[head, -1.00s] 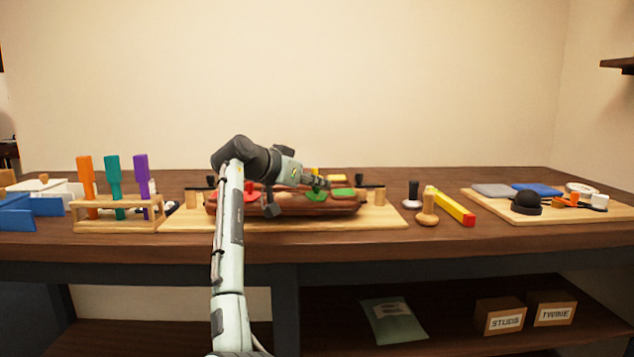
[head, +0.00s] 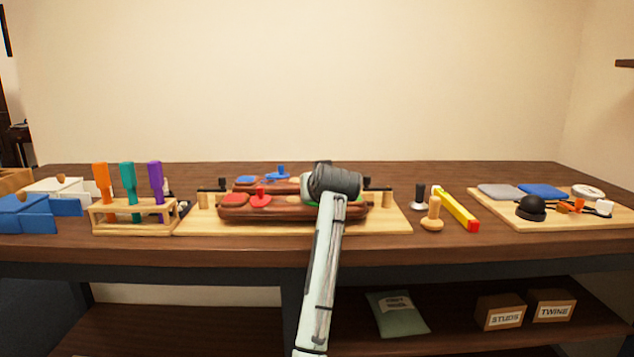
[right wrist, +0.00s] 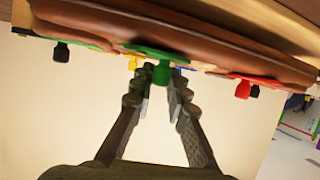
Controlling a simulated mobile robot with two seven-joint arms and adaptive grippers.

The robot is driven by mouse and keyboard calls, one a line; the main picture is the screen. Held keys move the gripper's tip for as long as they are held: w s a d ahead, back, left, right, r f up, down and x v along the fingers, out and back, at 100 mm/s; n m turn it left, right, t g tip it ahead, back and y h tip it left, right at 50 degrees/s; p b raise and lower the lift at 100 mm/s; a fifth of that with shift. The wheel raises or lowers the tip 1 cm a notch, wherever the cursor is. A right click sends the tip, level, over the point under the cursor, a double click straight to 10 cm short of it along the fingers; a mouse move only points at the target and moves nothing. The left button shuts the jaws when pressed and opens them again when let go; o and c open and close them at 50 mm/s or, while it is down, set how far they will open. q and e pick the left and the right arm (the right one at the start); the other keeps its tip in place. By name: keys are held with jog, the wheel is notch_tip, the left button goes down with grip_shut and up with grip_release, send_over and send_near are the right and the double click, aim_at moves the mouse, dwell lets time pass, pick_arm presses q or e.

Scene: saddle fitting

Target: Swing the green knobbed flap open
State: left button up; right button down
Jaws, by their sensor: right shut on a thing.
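The brown saddle (head: 285,214) lies on a pale wooden board on the bench. In the right wrist view, which shows the saddle upside down, the green flap (right wrist: 150,52) lies along the saddle's edge, and its green knob (right wrist: 161,73) is between my right fingertips. My right gripper (right wrist: 160,84) is shut on this knob. In the head view my right arm hides the gripper and most of the green parts. A red knobbed flap (head: 261,200) sits left of my arm, and a blue knobbed flap (head: 278,173) is behind. My left gripper is not in view.
A rack (head: 131,218) with orange, teal and purple tools stands left of the board. A wooden-knobbed tool (head: 433,218) and a yellow bar (head: 457,208) lie to the right. A board (head: 565,215) with pads and small parts is farther right.

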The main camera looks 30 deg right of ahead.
jog(key=shift+s+n+t+y, duration=0.2)
jog(key=shift+n+t+y, duration=0.1)
jog(key=shift+n+y, duration=0.7)
jog(key=n+y, duration=0.1)
jog(key=y, duration=0.1)
jog(key=n+y, duration=0.1)
jog(key=shift+s+a+n, duration=0.25)
jog(key=shift+a+n, duration=0.05)
jog(key=shift+a, duration=0.05)
jog(key=n+y, duration=0.2)
jog(key=n+g+y, duration=0.1)
jog(key=y, duration=0.1)
jog(key=s+a+n+y, duration=0.1)
jog(key=n+y, duration=0.1)
jog(key=shift+s+f+n+y, duration=0.1)
jog(key=shift+n+y, duration=0.2)
jog(key=shift+a+g, duration=0.15)
jog(key=shift+g, duration=0.15)
jog(key=c, duration=1.5)
grip_release()
jog(key=shift+s, duration=0.15)
jog(key=v, duration=1.2)
